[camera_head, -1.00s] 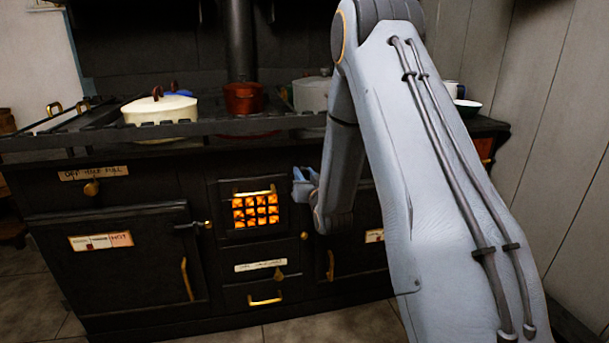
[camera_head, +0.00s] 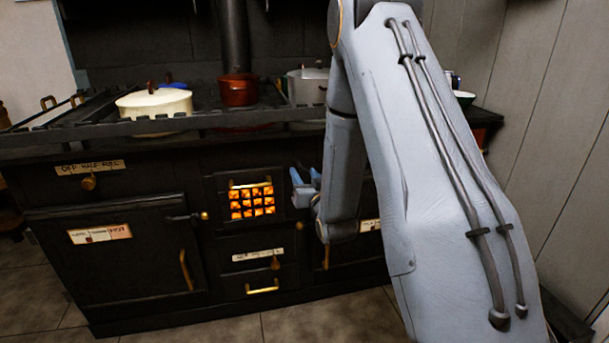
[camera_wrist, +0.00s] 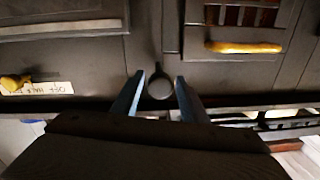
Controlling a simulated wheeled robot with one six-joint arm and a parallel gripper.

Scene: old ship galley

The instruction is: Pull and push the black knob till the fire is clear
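A small round black knob (camera_wrist: 160,89) on a dark stem shows in the wrist view, against the dark front of the stove. My gripper (camera_wrist: 160,97) is open, with one blue-grey finger on each side of the knob; I cannot tell whether they touch it. In the head view my gripper (camera_head: 305,186) is at the stove front, just right of the fire grate, and the knob is not distinguishable there. The fire (camera_head: 251,201) glows orange behind the grate bars. The wrist view appears upside down; the grate's brass handle (camera_wrist: 245,47) is at its upper right.
The black stove (camera_head: 140,150) carries a cream pot (camera_head: 153,104), a red pot (camera_head: 238,90) and a grey pot (camera_head: 308,88). Free floor (camera_head: 320,325) lies in front.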

